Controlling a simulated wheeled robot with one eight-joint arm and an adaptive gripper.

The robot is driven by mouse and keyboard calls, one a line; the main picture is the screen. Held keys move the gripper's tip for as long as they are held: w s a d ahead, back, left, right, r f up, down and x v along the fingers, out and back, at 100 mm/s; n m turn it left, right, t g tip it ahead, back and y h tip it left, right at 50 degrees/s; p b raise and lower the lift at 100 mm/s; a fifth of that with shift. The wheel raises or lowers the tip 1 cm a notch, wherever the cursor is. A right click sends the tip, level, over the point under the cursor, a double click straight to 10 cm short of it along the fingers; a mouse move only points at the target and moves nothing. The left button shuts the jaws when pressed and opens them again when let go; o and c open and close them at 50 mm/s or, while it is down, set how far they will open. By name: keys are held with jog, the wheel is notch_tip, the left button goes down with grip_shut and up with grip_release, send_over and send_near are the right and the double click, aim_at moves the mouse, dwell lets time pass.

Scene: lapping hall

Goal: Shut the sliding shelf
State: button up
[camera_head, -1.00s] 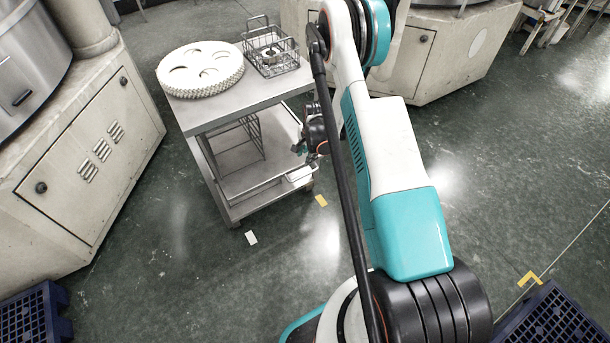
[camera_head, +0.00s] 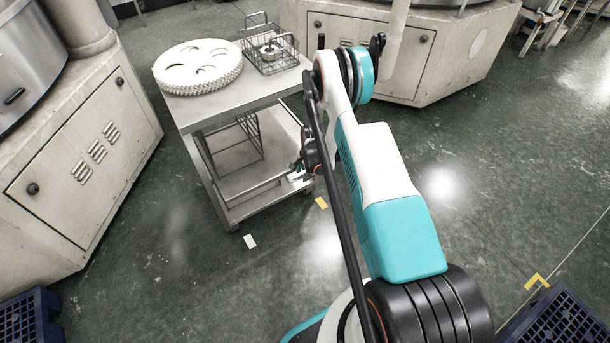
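The sliding shelf (camera_head: 240,181) is the lower metal shelf of a steel cart, under its top (camera_head: 220,112). A thin rail shows along its near edge, and a small pale plate sits at that edge's right end. I cannot tell how far the shelf stands out. My gripper (camera_head: 299,172) is at the right end of the near edge, right by the pale plate. It is small and dark here, so I cannot tell whether it touches the shelf or whether its fingers are open. A wire rack (camera_head: 249,137) shows below the cart top.
A pale disc with round recesses (camera_head: 198,68) and a wire basket (camera_head: 270,48) stand on the cart top. Grey machine cabinets (camera_head: 85,160) flank the cart at left and behind (camera_head: 450,50). Dark blue crates (camera_head: 550,318) are at the bottom corners.

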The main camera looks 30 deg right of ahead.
jog(key=shift+f, duration=0.45)
